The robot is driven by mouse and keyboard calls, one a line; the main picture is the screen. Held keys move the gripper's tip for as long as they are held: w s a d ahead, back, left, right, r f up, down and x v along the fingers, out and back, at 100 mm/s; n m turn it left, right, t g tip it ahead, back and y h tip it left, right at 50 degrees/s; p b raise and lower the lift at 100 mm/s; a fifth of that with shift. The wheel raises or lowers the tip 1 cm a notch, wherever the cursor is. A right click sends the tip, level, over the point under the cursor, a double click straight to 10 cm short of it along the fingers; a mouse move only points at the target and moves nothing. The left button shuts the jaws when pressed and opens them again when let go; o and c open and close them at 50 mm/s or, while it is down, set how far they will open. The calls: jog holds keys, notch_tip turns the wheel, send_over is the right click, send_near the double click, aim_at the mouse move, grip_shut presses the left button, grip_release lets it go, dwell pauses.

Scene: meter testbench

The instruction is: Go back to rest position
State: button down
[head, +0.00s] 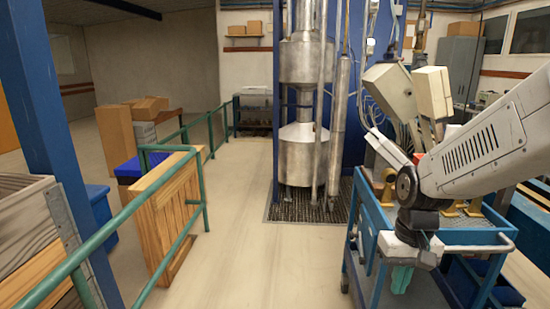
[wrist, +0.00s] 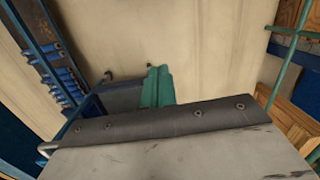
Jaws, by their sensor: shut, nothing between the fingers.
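My gripper (head: 401,279) hangs at the end of my pale grey arm at the right of the head view, pointing down beside the near left corner of a blue metal cart (head: 470,238). Its green fingers are together with nothing between them. In the wrist view the green fingers (wrist: 157,88) show shut beyond a grey edge with screws, over the pale floor. I cannot tell from these views whether the gripper touches the cart.
A steel tank column (head: 298,160) stands on a floor grating at the centre. A green railing (head: 120,222) and a wooden pallet (head: 165,215) are at the left. Cardboard boxes (head: 116,133) stand behind. The pale floor (head: 235,240) between railing and cart is clear.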

jog(key=s+r+t, duration=0.1)
jog(key=s+r, duration=0.4)
jog(key=s, duration=0.3)
jog(key=s+d+r+t, duration=0.1)
jog(key=s+r, duration=0.5)
jog(key=s, duration=0.3)
jog(key=shift+r+h, duration=0.15)
jog(key=shift+h, duration=0.15)
jog(key=shift+d, duration=0.1)
